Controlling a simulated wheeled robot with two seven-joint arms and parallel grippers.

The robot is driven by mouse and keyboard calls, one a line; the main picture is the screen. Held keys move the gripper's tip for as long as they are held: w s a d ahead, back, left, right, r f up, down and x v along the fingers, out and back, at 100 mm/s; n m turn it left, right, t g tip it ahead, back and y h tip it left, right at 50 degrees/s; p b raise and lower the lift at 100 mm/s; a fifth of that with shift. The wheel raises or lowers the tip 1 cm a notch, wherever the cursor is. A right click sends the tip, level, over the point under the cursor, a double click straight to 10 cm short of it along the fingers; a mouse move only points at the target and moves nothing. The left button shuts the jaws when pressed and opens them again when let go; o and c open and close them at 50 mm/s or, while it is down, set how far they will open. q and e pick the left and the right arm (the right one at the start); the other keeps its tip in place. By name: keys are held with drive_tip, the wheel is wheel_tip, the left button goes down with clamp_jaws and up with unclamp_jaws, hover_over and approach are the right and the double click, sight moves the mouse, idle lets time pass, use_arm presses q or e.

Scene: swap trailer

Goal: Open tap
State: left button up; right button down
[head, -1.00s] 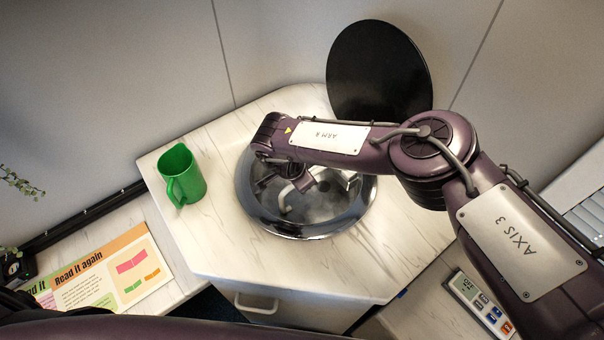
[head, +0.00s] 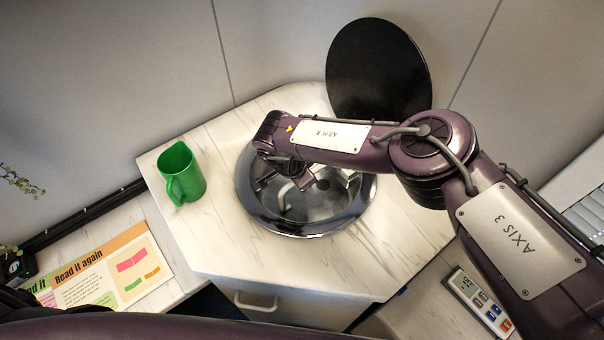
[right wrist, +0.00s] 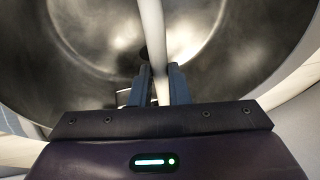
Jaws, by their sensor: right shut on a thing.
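The tap is a pale, slim curved pipe (head: 284,200) over the round shiny metal sink (head: 320,218). In the head view my right arm and gripper (head: 287,182) cover much of it. In the right wrist view the pale pipe (right wrist: 152,32) runs down between the two dark fingers of my right gripper (right wrist: 160,74), which is shut on it. The sink bowl (right wrist: 90,45) fills the background there. The tap's handle cannot be made out, nor can any water. My left gripper is out of view.
A green mug (head: 182,178) stands on the counter (head: 215,238) left of the sink. A round black lid (head: 380,75) stands upright behind it. A printed card (head: 112,270) lies lower left, and a keypad device (head: 478,300) lower right. The counter's front is clear.

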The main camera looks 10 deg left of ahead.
drive_tip(key=shift+w+d+r+g+y+b, duration=0.25)
drive_tip(key=shift+r+g+y+b, duration=0.25)
drive_tip(key=shift+r+b, duration=0.15)
drive_tip(key=shift+w+d+r+g+y+b, duration=0.2)
drive_tip(key=shift+r+g+y+b, duration=0.2)
drive_tip(key=shift+r+g+b, duration=0.15)
drive_tip(key=r+b, duration=0.1)
drive_tip(key=g+y+b, duration=0.1)
drive_tip(key=w+d+r+g+b, duration=0.1)
drive_tip(key=shift+r+m+y, duration=0.3)
drive_tip(key=shift+r+y, duration=0.05)
drive_tip(key=shift+y, duration=0.05)
drive_tip(key=shift+w+d+r+g+y+b, duration=0.2)
drive_tip(key=shift+r+g+y+b, duration=0.1)
drive_tip(key=shift+r+b, duration=0.2)
drive_tip(key=shift+w+d+r+g+y+b, duration=0.2)
drive_tip(key=shift+r+y+b, duration=0.15)
drive_tip(key=shift+b, duration=0.2)
drive_tip(key=c, duration=1.4)
unclamp_jaws()
drive_tip(key=shift+o, duration=0.2)
drive_tip(key=shift+r, duration=0.15)
drive_tip(key=b+v, duration=0.2)
drive_tip(key=v, duration=0.5)
drive_tip(key=shift+r, duration=0.3)
